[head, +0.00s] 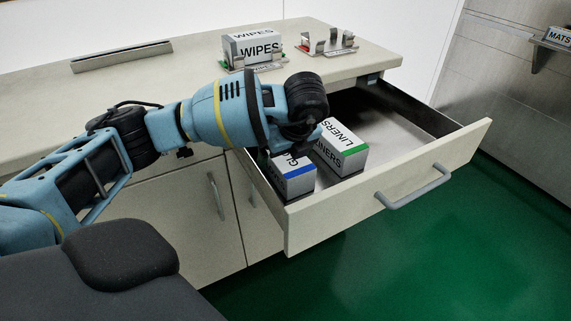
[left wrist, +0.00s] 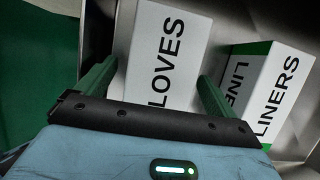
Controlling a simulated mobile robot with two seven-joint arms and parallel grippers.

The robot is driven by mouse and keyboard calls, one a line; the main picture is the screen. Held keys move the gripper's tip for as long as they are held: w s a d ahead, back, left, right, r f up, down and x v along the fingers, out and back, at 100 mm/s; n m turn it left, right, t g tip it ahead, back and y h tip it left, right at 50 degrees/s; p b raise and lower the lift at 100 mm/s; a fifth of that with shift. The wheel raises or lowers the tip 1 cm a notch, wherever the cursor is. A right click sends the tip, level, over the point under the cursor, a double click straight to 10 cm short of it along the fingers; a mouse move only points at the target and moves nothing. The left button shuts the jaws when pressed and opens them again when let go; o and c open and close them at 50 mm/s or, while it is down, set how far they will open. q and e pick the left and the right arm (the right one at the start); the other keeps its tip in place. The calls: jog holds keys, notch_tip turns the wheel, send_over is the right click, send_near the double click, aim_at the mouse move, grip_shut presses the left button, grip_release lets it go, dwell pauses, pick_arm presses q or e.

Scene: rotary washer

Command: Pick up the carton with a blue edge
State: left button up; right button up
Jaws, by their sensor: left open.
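The carton with a blue edge (head: 296,183) stands in the open drawer, near its front left corner. Its label is partly hidden by my left arm in the head view. In the left wrist view this white carton (left wrist: 165,55) reads "LOVES", with its first letter cut off or hidden. My left gripper (left wrist: 155,82) is open above it, with one green finger on each side of the carton. I cannot tell whether the fingers touch it. In the head view the fingers are hidden behind my wrist. My right gripper is not in view.
A green-edged LINERS carton (head: 342,150) stands just right of the blue-edged one, close to a finger. The drawer (head: 385,195) has free room at its back right. A WIPES carton (head: 252,47) and a metal holder (head: 330,43) are on the counter (head: 190,75).

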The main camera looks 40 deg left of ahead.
pick_arm(q)
jog(key=shift+x, duration=1)
jog(key=c, duration=0.4)
jog(key=shift+r, duration=0.1)
jog(key=c, duration=0.8)
jog(key=shift+c, duration=0.2)
notch_tip(320, 180, up, 9)
jog(key=shift+f, duration=0.2)
jog(key=shift+r+p, duration=0.3)
jog(key=shift+r, duration=0.4)
